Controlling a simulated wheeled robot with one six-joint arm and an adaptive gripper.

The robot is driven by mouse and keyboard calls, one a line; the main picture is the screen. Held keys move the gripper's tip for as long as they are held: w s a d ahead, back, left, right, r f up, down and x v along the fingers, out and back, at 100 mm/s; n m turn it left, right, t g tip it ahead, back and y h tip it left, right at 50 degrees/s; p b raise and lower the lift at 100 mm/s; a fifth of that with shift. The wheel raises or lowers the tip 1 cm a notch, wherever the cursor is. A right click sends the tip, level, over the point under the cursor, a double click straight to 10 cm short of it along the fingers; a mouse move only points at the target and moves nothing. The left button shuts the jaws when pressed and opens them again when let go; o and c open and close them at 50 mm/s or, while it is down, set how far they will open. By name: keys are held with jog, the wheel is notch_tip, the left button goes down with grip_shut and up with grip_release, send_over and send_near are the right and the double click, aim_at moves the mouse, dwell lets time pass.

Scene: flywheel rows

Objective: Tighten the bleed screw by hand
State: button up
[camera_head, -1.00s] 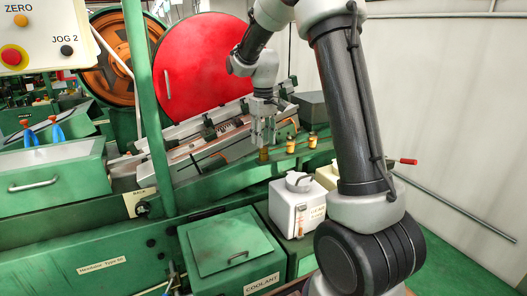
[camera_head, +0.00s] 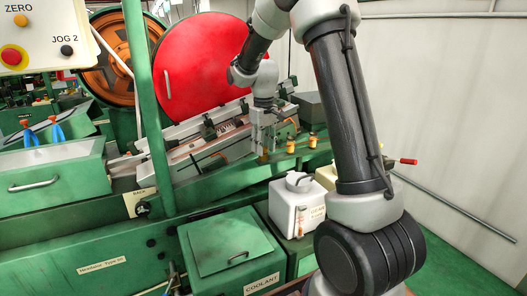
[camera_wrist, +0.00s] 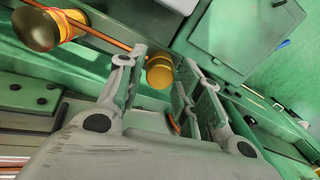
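A brass, round-topped piece (camera_wrist: 160,72) shows between the two fingertips of my gripper (camera_wrist: 162,68) in the wrist view. In the head view the gripper (camera_head: 263,148) points down over a brass piece (camera_head: 263,158) on the green rail, which is partly hidden by the fingers. The fingers stand apart, with green showing between them; I cannot tell whether either touches the brass. Two similar brass pieces (camera_head: 291,146) and (camera_head: 313,141) stand to the right. Another brass fitting (camera_wrist: 37,27) is at upper left in the wrist view. No label tells which is the bleed screw.
A thin copper line (camera_wrist: 85,30) runs past the brass pieces. A slanted grey rail assembly (camera_head: 208,145) lies behind-left of the gripper, before a red disc (camera_head: 200,66). A white jug (camera_head: 296,208) and a green coolant box (camera_head: 232,250) stand below. A green post (camera_head: 146,100) rises left.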

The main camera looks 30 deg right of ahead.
jog(key=c, duration=0.7)
jog(key=m, duration=0.5)
jog(key=shift+m, duration=0.3)
jog(key=m, duration=0.4)
jog(key=shift+m, duration=0.3)
jog(key=shift+m, duration=0.9)
jog(key=m, duration=0.3)
